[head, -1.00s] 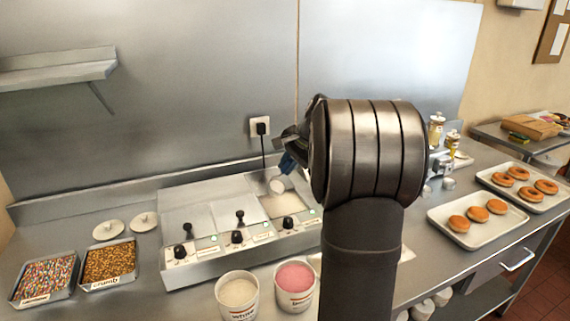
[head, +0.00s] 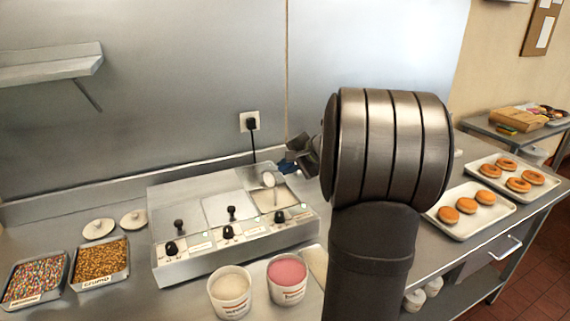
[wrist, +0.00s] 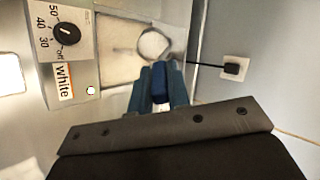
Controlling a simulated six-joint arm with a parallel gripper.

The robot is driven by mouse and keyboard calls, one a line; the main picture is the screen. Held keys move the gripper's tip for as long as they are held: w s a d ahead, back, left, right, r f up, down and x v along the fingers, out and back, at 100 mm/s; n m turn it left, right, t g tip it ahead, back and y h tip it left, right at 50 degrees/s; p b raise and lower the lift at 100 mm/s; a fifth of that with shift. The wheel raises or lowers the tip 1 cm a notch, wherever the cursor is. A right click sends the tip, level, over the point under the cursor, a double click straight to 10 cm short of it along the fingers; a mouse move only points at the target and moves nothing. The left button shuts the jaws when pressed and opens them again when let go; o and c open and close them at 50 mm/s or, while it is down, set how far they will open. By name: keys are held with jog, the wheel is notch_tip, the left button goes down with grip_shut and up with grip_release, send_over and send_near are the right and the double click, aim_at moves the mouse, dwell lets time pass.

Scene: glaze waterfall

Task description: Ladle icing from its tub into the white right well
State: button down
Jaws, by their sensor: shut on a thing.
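My gripper (head: 300,160) is shut on the ladle's blue handle, seen between the fingers in the wrist view (wrist: 161,84). The ladle's pale round bowl (head: 268,178) hangs over the back of the right well (head: 282,196); it also shows in the wrist view (wrist: 153,43). The bowl looks tilted; I cannot tell how much icing is in it. The wrist view shows the label "White" (wrist: 64,78) by this well's knob. The white icing tub (head: 231,295) stands in front of the warmer, with pale icing inside.
A pink icing tub (head: 288,280) stands beside the white one. The warmer (head: 165,268) has two more wells to the left. Trays of sprinkles (head: 35,280) and crumb (head: 100,263) lie further left. Donut trays (head: 470,232) are at the right. A plug and cord (head: 252,125) hang behind.

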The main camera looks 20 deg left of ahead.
jog(key=shift+s+d+f+t+y, duration=0.3)
jog(key=shift+d+f+y, duration=0.4)
jog(key=shift+y, duration=0.3)
jog(key=shift+s+d+f+t+y, duration=0.15)
jog(key=shift+d+f+t+y, duration=0.25)
jog(key=shift+d+y, duration=0.5)
jog(key=shift+f, duration=0.1)
jog(key=shift+a, duration=0.1)
dwell(1.4)
notch_tip(320, 180, up, 5)
jog(key=g+h, duration=0.1)
jog(key=h, duration=0.3)
jog(key=g+h, duration=0.1)
jog(key=h, duration=0.4)
jog(key=g+h, duration=0.2)
jog(key=h, duration=0.2)
jog(key=shift+h, duration=0.3)
